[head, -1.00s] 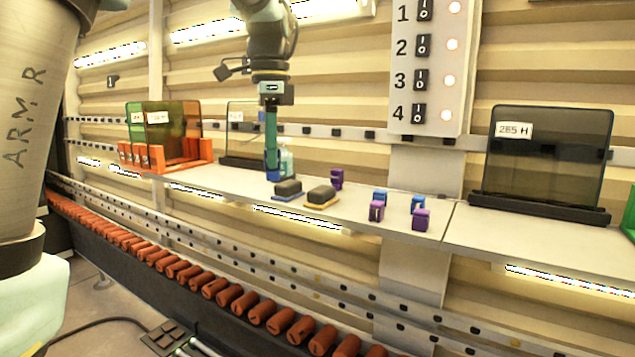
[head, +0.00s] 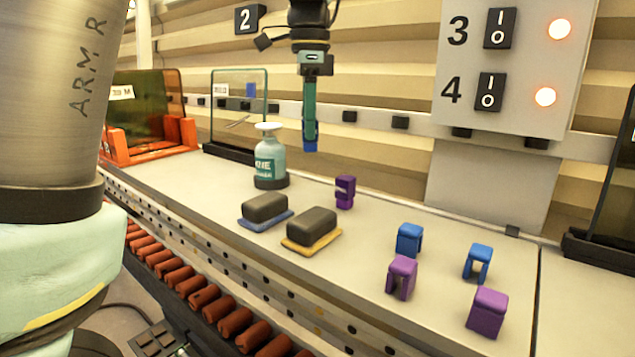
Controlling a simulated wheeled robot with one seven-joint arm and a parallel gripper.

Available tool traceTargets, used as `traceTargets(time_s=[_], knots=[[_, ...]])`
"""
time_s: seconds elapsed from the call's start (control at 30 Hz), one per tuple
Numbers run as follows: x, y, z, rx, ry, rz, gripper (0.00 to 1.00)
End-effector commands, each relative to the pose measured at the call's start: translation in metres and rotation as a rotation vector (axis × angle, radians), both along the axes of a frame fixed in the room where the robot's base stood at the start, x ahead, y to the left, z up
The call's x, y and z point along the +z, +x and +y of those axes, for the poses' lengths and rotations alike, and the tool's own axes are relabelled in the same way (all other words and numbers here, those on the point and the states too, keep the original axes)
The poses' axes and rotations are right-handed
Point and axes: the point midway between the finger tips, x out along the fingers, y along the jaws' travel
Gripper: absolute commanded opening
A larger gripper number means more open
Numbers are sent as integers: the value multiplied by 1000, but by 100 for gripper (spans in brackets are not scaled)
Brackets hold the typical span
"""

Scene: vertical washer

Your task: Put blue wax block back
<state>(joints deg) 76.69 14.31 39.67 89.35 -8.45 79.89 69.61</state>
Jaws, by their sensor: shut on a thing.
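My gripper (head: 310,140) hangs pointing down above the back of the shelf, right of the teal bottle. Its slim teal fingers are shut on a small blue block (head: 310,146), mostly hidden between them. The block is in the air, clear of the shelf. Two other blue blocks with legs stand on the shelf at the right: one blue block (head: 409,238) and another blue block (head: 478,262). A dark grey block on a blue base (head: 265,212) sits at the middle left.
A teal bottle (head: 270,160) stands behind the dark blocks. A yellow-based dark block (head: 311,230) and purple blocks (head: 402,277) share the shelf (head: 400,325). A switch panel (head: 515,70) is at the back. An orange rack (head: 150,150) and a glass pane (head: 238,110) stand left.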

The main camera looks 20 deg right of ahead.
Motion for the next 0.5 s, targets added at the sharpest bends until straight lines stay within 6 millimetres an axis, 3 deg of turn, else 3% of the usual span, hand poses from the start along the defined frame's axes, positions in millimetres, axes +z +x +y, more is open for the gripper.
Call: traceTargets(time_s=[0.2,0.5], knots=[[-38,-1,0,-1,4,3,0],[-72,-1,1,0,5,3,0]])
